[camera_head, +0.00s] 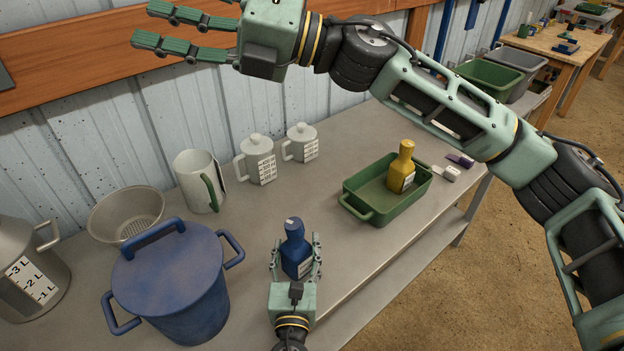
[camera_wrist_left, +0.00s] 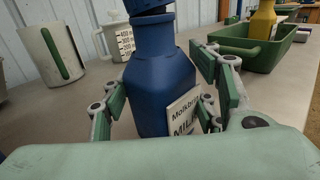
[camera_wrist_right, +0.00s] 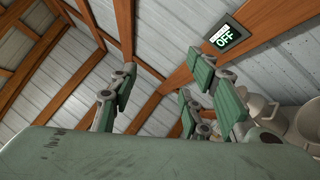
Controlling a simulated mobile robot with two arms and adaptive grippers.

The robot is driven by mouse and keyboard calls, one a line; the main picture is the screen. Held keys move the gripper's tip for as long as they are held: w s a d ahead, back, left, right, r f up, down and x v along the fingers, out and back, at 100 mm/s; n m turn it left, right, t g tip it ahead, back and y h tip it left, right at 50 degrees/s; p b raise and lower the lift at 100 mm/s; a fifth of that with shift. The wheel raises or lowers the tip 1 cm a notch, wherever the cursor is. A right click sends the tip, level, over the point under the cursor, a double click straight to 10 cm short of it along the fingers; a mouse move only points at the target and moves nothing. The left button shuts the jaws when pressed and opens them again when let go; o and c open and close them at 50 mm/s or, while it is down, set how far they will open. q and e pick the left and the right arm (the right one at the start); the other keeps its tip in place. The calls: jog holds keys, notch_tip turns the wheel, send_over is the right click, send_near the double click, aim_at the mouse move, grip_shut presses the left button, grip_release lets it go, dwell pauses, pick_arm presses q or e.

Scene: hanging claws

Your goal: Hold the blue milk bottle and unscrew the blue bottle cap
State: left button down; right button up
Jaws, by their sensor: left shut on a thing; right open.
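The blue milk bottle (camera_head: 295,250) stands upright on the grey table near its front edge, with the blue cap (camera_head: 293,224) on its top. My left gripper (camera_head: 297,262) is shut on the bottle's body, a finger on each side. In the left wrist view the bottle (camera_wrist_left: 158,85) and its white label (camera_wrist_left: 184,113) show between the fingers; the cap's top is cut off. My right gripper (camera_head: 168,31) is open and empty, raised high at the upper left before the wall, far from the cap.
A blue pot (camera_head: 175,285) with a lid stands left of the bottle. A green tray (camera_head: 372,208) with a yellow bottle (camera_head: 402,168) is to the right. A colander (camera_head: 125,215), a white pitcher (camera_head: 198,182) and two measuring jugs (camera_head: 258,160) stand behind. Table between bottle and tray is clear.

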jog(key=w+d+f+m+t+h, duration=0.1)
jog(key=w+d+m+t+h, duration=0.25)
jog(key=w+m+t, duration=0.55)
jog(key=w+d+m+t+h, duration=0.35)
jog(key=w+m, duration=0.35)
jog(key=m, duration=0.4)
jog(key=m+g+h, duration=0.7)
jog(key=g+h, duration=0.4)
jog(key=g, duration=0.2)
send_near(297, 221)
jog(key=x, duration=1)
jog(key=shift+r+t, duration=0.15)
jog(key=shift+t, duration=0.1)
grip_shut()
